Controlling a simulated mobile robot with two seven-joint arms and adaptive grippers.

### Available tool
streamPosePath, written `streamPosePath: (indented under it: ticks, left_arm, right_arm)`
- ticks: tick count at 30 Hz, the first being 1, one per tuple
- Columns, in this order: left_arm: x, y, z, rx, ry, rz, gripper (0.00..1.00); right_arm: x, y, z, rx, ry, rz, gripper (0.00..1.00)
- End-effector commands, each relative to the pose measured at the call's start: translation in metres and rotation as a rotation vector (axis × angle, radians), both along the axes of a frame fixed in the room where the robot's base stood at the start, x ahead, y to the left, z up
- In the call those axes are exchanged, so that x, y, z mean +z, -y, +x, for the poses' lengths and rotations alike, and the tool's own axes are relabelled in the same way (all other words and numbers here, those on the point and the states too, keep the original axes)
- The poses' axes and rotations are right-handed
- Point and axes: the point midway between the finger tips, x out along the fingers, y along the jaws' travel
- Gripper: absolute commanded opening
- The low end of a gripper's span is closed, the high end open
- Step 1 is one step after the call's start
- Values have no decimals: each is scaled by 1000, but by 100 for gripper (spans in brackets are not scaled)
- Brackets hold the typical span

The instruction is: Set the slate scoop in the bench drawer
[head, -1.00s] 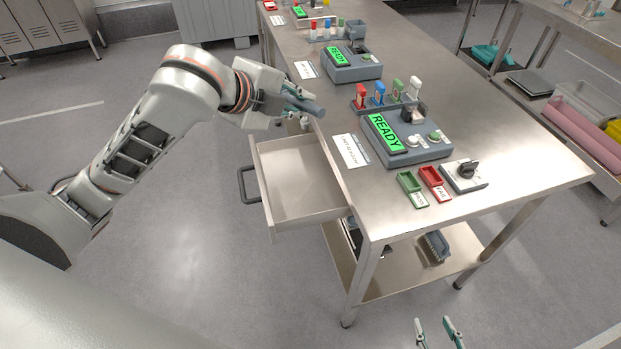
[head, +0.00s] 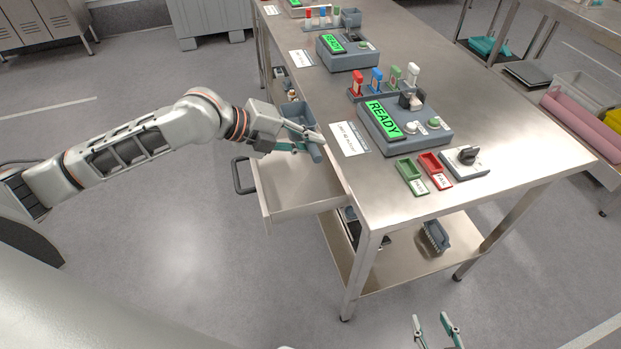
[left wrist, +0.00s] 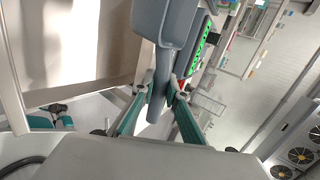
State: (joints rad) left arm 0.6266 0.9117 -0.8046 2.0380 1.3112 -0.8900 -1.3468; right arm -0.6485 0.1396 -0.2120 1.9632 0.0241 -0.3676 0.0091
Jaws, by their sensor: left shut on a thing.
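The slate scoop (head: 297,112) is blue-grey, with a box-like bowl and a round handle. My left gripper (head: 308,142) is shut on its handle and holds it at the bench's left edge, over the back part of the drawer. In the left wrist view the scoop (left wrist: 165,25) points away from the gripper (left wrist: 160,92), with the fingers on both sides of the handle. The bench drawer (head: 300,187) is pulled open and looks empty. Its interior also shows in the left wrist view (left wrist: 70,45). My right gripper (head: 433,325) is open and empty at the bottom edge.
The steel bench (head: 480,125) carries a device with a green READY screen (head: 400,120), a green tray (head: 410,175), a red tray (head: 435,165) and a switch box (head: 465,162). A dark drawer handle (head: 240,176) sticks out left. The floor left of the drawer is clear.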

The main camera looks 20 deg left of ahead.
Motion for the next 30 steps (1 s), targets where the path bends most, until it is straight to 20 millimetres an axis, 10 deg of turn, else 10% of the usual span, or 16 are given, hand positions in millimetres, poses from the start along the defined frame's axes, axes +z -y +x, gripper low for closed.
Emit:
streamPosePath:
  ticks: [9, 30]
  left_arm:
    - [-69, 0, 0, 2, -1, -2, 0]
    - [-123, 0, 0, 0, 3, 0, 0]
  right_arm:
    - [-9, 0, -2, 1, -5, 1, 40]
    - [-17, 0, -4, 1, -10, -1, 40]
